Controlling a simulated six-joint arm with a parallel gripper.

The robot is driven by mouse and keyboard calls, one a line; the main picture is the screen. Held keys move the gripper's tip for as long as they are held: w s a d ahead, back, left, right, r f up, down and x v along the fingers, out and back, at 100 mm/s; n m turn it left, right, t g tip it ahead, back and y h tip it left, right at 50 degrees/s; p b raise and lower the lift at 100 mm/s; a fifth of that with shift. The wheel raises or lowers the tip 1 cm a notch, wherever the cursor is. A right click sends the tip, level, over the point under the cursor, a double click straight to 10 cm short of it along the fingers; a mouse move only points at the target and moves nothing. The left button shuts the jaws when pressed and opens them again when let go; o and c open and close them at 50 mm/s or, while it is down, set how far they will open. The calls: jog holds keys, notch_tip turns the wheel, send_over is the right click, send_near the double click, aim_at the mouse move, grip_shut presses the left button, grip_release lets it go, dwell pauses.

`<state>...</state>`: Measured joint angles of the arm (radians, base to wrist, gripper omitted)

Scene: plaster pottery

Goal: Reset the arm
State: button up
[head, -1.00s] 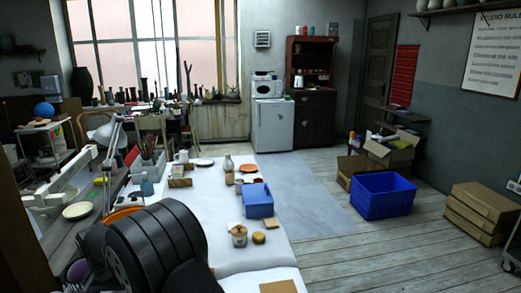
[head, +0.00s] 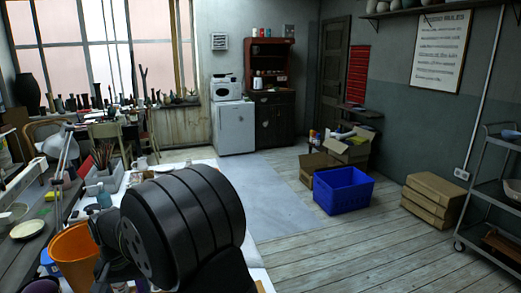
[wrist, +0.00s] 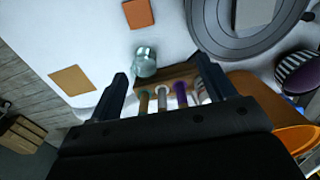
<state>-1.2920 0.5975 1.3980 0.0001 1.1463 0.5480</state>
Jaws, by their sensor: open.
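My gripper (wrist: 160,82) shows in the wrist view with its two dark fingers spread wide. Nothing is held between them. Below it on the white table (wrist: 100,25) stand a small glass jar (wrist: 145,62) and a wooden rack (wrist: 168,80) with several upright tubes, seen in the gap between the fingers and apparently lower than them. In the head view my dark arm fills the lower middle and covers much of the table. The gripper itself is not visible there.
An orange bucket (head: 75,252) stands at the lower left. A blue crate (head: 343,190) and cardboard boxes (head: 432,200) are on the floor, with a metal cart (head: 490,190) at the right. A grey disc (wrist: 248,40), an orange square (wrist: 138,13) and a tan square (wrist: 71,80) lie on the table.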

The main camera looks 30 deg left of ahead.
jog(key=w+d+f, duration=0.1)
jog(key=d+f, duration=0.4)
jog(key=d, duration=0.6)
jog(key=d+f, duration=0.4)
jog(key=d, duration=0.7)
jog(key=s+a+f, duration=0.3)
jog(key=a, duration=0.1)
jog(key=shift+s+f, duration=0.3)
jog(key=shift+f, duration=0.05)
